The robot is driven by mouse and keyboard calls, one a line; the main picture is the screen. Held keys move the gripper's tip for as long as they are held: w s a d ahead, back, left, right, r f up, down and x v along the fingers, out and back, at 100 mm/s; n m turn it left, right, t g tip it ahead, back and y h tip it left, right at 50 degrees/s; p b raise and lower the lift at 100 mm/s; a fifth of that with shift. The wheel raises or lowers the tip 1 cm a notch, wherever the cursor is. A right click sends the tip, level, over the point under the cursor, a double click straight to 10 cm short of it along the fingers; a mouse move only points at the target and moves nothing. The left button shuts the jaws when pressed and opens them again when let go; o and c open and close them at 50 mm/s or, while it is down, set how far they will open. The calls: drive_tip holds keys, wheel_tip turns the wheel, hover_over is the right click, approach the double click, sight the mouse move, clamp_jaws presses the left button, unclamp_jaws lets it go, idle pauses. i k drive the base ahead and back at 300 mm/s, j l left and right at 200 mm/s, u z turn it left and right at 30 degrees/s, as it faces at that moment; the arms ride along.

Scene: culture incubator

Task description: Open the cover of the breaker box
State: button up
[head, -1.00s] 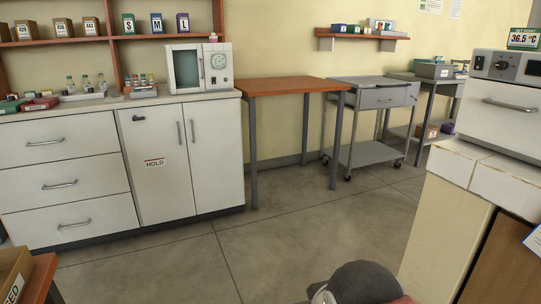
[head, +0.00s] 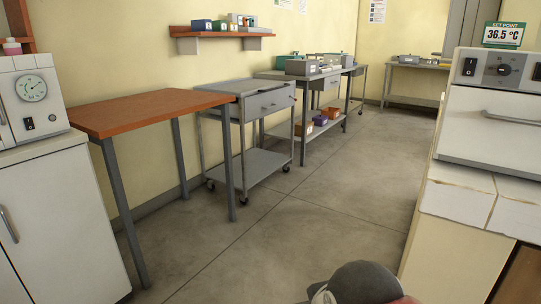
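I cannot make out a breaker box or its cover in the head view. A tall grey panel or cabinet (head: 463,27) stands at the far back right, cut off by the top edge; I cannot tell what it is. Only a dark rounded part of my arm shows at the bottom edge. My gripper is not in view.
A wooden-topped table (head: 150,108), a grey wheeled cart (head: 262,165) and metal benches line the left wall. A white incubator (head: 500,125) stands on a tiled counter (head: 455,200) close on the right. Open floor (head: 330,205) runs between them towards the back.

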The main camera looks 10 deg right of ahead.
sight(458, 8)
drive_tip(key=i+j+z, duration=0.25)
drive_tip(key=z, duration=0.15)
drive_tip(key=i+j+z, duration=0.2)
drive_tip(key=j+z, duration=0.2)
drive_tip(key=i+j+z, duration=0.1)
drive_tip(key=j+z, duration=0.3)
drive_tip(key=i+j+z, duration=0.1)
drive_tip(key=j+z, duration=0.7)
drive_tip(key=i+j, duration=0.4)
drive_tip(key=i, duration=0.05)
